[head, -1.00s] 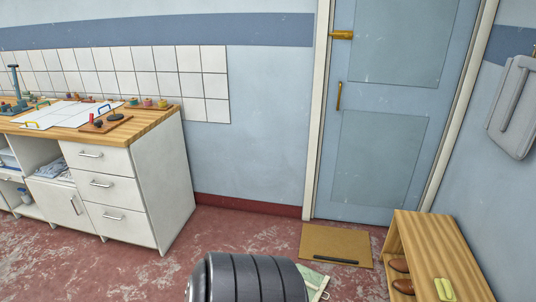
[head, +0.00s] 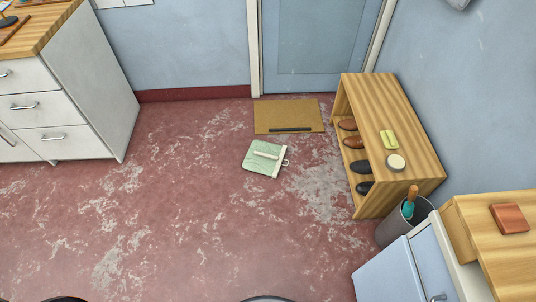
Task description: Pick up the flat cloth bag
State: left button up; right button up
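A flat pale green cloth bag (head: 258,164) lies on the red floor near the middle of the head view. Neither of my grippers is in view; only dark curved edges, perhaps of my own body, show at the bottom of the picture.
A doormat (head: 283,108) with a black bar lies before the door (head: 318,38). A wooden shoe rack (head: 413,123) stands right of the bag, with a bin (head: 398,228) beside it. A white drawer cabinet (head: 88,92) stands left. The floor around the bag is mostly clear.

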aim_at(263, 156)
jog(key=u, duration=0.1)
jog(key=i+z, duration=0.1)
jog(key=z, duration=0.5)
jog(key=i+j+z, duration=0.4)
jog(key=j, duration=0.2)
jog(key=j+z, duration=0.2)
jog(key=j, duration=0.15)
jog(key=i+j+z, duration=0.25)
jog(key=j, duration=0.15)
jog(key=j+z, duration=0.2)
jog(key=j, duration=0.15)
